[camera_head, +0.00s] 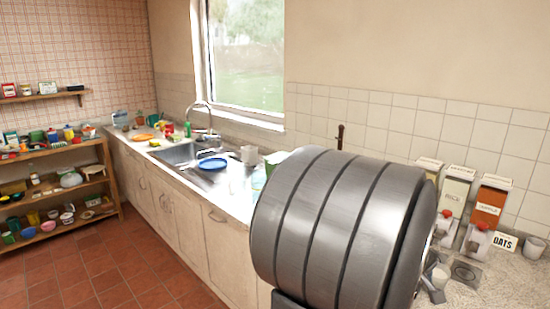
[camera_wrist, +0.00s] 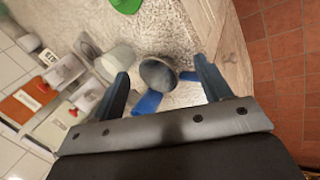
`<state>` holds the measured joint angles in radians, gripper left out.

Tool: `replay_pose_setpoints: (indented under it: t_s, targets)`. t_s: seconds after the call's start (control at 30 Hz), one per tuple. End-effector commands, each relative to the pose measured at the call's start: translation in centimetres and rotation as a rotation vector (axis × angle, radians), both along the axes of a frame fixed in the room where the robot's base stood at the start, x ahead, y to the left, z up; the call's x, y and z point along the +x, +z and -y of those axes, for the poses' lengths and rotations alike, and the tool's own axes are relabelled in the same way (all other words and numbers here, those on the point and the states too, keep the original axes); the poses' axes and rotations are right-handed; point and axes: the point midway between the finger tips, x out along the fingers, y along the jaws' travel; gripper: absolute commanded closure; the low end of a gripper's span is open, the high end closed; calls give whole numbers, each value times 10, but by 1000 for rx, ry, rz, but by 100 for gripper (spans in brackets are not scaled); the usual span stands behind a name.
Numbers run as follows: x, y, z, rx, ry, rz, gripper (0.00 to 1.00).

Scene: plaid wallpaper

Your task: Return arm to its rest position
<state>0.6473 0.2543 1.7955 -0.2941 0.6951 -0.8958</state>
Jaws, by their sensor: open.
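My gripper (camera_wrist: 160,68) shows in the wrist view with its two fingers wide apart, above the speckled counter. A round grey cup-like piece (camera_wrist: 157,74) with blue parts beside it appears between the fingers in the picture. I see no finger touching it, and how far below it lies I cannot tell. In the head view a large banded grey metal part of my arm (camera_head: 335,225) fills the lower middle and hides much of the counter. My gripper's fingers cannot be made out there.
A sink (camera_head: 180,153) with a blue plate (camera_head: 212,163) is farther left. Loaded shelves (camera_head: 60,190) stand at far left; the tiled floor (camera_head: 120,265) is clear.

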Motion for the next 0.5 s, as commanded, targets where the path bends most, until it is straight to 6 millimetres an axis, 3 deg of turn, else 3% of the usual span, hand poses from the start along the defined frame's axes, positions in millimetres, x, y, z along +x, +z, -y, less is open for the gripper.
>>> replay_pose_setpoints:
  t_s: [0.3,0.5]
  targets:
    - [-50,33,24,0,-5,2,29]
    - [-36,43,53,35,-28,-28,29]
